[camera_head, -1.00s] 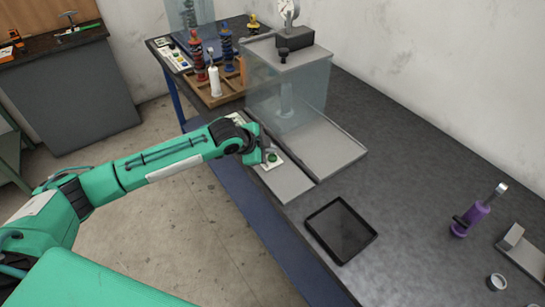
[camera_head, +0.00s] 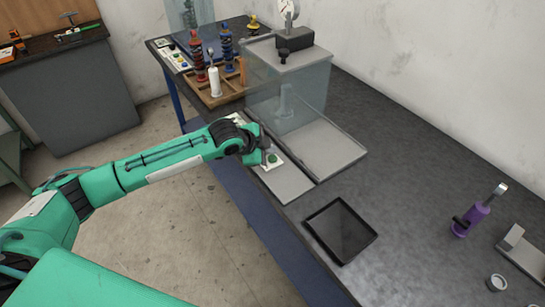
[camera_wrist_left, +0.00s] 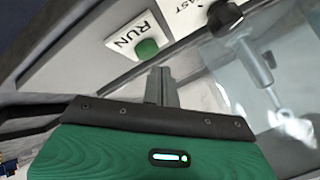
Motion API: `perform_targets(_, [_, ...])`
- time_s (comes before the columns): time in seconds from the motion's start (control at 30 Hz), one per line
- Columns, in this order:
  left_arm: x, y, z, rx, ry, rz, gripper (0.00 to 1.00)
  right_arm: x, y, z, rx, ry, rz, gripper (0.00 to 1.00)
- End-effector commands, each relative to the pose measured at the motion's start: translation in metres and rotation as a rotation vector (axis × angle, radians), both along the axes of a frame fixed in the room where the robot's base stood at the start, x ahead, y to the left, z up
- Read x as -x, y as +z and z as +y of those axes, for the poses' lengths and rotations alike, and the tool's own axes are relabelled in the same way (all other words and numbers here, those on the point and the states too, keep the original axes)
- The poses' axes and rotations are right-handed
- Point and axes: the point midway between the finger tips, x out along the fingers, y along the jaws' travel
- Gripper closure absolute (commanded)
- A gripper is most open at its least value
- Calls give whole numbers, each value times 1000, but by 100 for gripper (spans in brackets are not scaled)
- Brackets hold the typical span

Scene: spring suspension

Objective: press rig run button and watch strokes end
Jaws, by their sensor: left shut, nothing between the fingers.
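The test rig has a grey base (camera_head: 325,150), a clear guard box (camera_head: 310,100) and a pale disc (camera_head: 288,10) above a dark block on top. Its green run button (camera_head: 272,158) sits on a white plate on the grey panel in front. The wrist view shows the button (camera_wrist_left: 147,49) beside the word RUN. My left gripper (camera_head: 265,153) is shut and empty, close beside the button. In the wrist view its fingers (camera_wrist_left: 160,85) point near the button, with a small gap in the picture. A rod (camera_wrist_left: 258,62) stands behind the clear guard. My right gripper is out of view.
A black tray (camera_head: 341,231) lies on the dark bench (camera_head: 400,190). A purple shock absorber (camera_head: 472,216), a grey ring (camera_head: 496,283) and a grey block (camera_head: 522,250) are at the right. A wooden rack (camera_head: 216,95) with spring dampers stands at the back left.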

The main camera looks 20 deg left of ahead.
Motion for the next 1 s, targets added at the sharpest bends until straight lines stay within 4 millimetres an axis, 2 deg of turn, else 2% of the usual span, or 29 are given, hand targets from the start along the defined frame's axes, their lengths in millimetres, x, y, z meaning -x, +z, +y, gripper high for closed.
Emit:
perform_targets(0.67, [0, 0, 0, 0, 0, 0, 100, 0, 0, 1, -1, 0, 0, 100])
perform_targets(1.0, [0, -9, 0, 1, 0, 1, 100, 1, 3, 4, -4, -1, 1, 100])
